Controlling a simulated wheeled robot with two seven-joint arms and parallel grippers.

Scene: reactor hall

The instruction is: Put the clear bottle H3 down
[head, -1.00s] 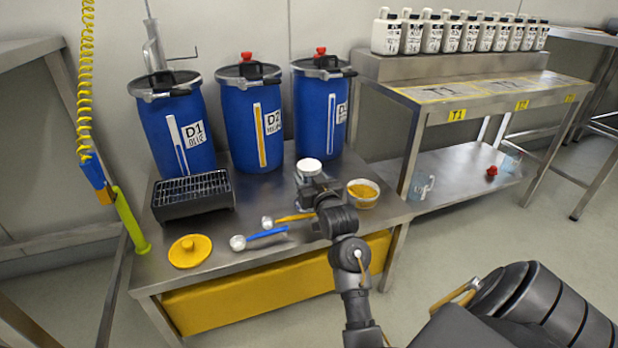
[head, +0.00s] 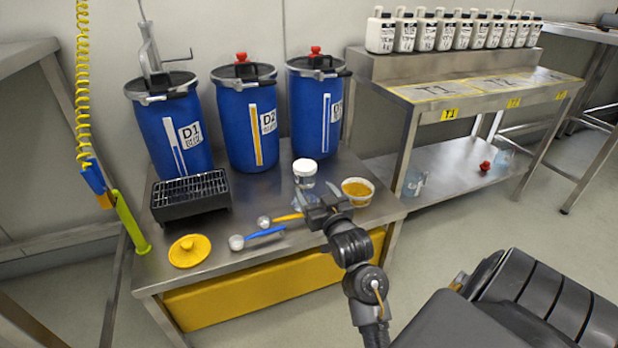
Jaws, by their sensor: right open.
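The clear bottle (head: 305,181) with a white cap stands upright on the steel table, in front of the right-hand blue drum. Its lower part is see-through and hard to make out; I cannot read a label on it. My right gripper (head: 322,194) is open, just in front and to the right of the bottle, with its fingers apart and nothing seen between them. It looks clear of the bottle. My left gripper is out of view.
A bowl of yellow powder (head: 357,190) sits close right of the gripper. Blue (head: 264,233) and yellow (head: 288,217) scoops lie in front. Blue drums (head: 249,122) stand behind. A yellow lid (head: 190,250) and black grill box (head: 190,196) are at left.

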